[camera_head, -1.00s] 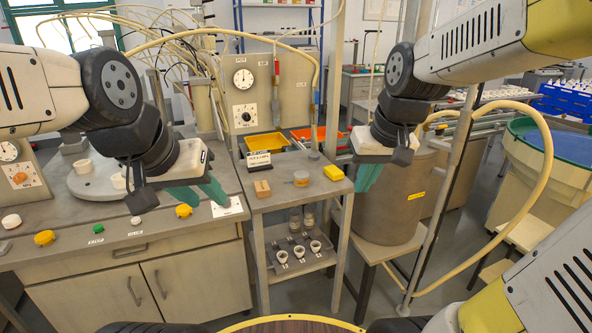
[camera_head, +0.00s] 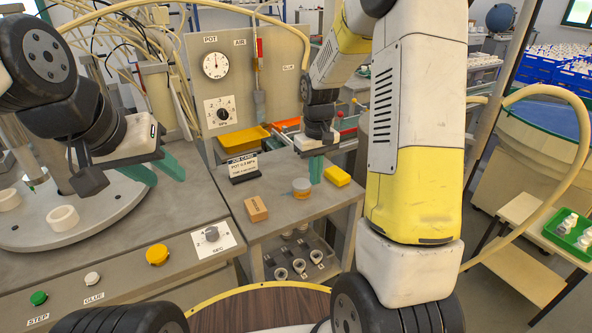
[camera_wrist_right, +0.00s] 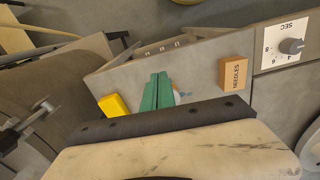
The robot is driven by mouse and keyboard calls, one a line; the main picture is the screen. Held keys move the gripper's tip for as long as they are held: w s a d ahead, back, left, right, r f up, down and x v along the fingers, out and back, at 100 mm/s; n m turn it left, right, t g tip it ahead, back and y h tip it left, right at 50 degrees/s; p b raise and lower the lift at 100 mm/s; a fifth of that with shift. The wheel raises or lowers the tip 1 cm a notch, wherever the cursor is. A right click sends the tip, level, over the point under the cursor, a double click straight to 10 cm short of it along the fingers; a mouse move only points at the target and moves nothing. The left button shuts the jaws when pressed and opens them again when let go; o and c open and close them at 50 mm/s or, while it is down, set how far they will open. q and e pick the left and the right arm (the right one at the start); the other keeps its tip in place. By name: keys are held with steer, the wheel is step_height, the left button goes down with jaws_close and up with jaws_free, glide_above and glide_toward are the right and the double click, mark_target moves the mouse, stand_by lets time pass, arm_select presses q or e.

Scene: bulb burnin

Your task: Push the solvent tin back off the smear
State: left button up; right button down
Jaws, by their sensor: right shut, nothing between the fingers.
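A small round tin with an orange band and a grey lid (camera_head: 301,188), which I take for the solvent tin, stands upright on the grey side bench. My right gripper (camera_head: 316,170) is shut and empty, fingers down, close beside the tin on its right; contact cannot be told. In the right wrist view the shut green fingers (camera_wrist_right: 156,92) hide most of what is behind them, with a pale and blue patch showing at their right edge. My left gripper (camera_head: 157,168) is open and empty above the left bench.
A yellow block (camera_head: 337,176) lies right of the tin, and a NEEDLES box (camera_head: 256,209) lies to its left. A job card (camera_head: 243,167) stands behind. Yellow and orange trays (camera_head: 243,142) are at the back. Bare bench lies in front of the tin.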

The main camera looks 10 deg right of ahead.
mark_target(307, 202)
step_height(307, 202, down, 10)
steer(key=shift+s+r, duration=0.1)
steer(key=w, duration=0.2)
steer(key=shift+w+a+r, duration=0.15)
steer(key=shift+w+a, duration=0.15)
steer(key=shift+a, duration=0.05)
steer(key=shift+w+a, duration=0.15)
steer(key=shift+w, duration=0.5)
